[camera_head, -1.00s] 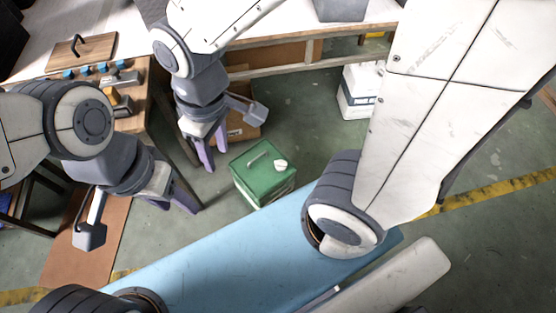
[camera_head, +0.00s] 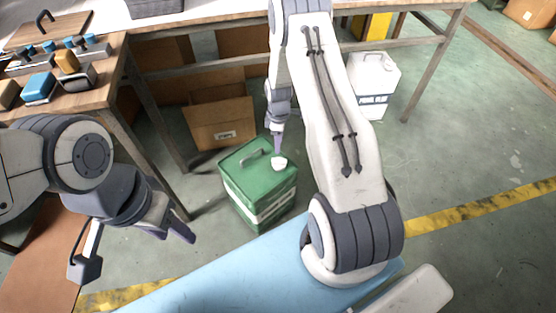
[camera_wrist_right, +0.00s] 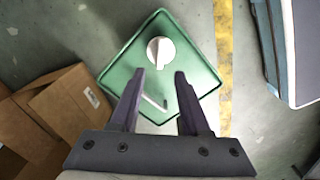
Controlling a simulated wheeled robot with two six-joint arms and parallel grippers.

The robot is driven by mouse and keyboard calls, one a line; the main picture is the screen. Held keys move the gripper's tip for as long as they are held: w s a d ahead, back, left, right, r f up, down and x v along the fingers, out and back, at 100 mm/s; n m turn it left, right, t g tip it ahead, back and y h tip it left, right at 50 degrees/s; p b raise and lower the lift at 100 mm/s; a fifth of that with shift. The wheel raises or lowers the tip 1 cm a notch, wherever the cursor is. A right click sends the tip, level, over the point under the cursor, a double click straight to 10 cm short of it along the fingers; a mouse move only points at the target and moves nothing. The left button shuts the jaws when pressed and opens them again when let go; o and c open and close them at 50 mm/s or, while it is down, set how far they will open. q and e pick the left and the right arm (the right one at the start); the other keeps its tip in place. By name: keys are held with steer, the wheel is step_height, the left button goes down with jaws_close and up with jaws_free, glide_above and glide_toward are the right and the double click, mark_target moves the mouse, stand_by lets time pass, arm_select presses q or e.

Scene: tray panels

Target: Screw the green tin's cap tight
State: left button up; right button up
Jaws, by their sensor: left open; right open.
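The green tin (camera_head: 258,189) stands on the floor, with a pale label band and a handle on top. Its white cap (camera_head: 279,163) sits at the right corner of the top; in the right wrist view the cap (camera_wrist_right: 160,52) lies just beyond the fingertips. My right gripper (camera_head: 278,150) is above the tin by the cap; in the wrist view my right gripper (camera_wrist_right: 158,74) is open, its fingers apart and empty, pointing at the cap. The handle (camera_wrist_right: 154,102) shows between the fingers. My left gripper (camera_head: 180,232) is open and empty, left of the tin.
A workbench (camera_head: 110,98) with small tools and blocks is at the left. An open cardboard box (camera_head: 220,122) stands behind the tin. A white container (camera_head: 372,82) is on the floor under the back table. A yellow floor line (camera_head: 480,204) runs at right.

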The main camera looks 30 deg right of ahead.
mark_target(278, 159)
step_height(278, 159, down, 9)
steer(key=shift+r+b, duration=0.15)
steer(key=shift+b, duration=0.85)
jaws_close()
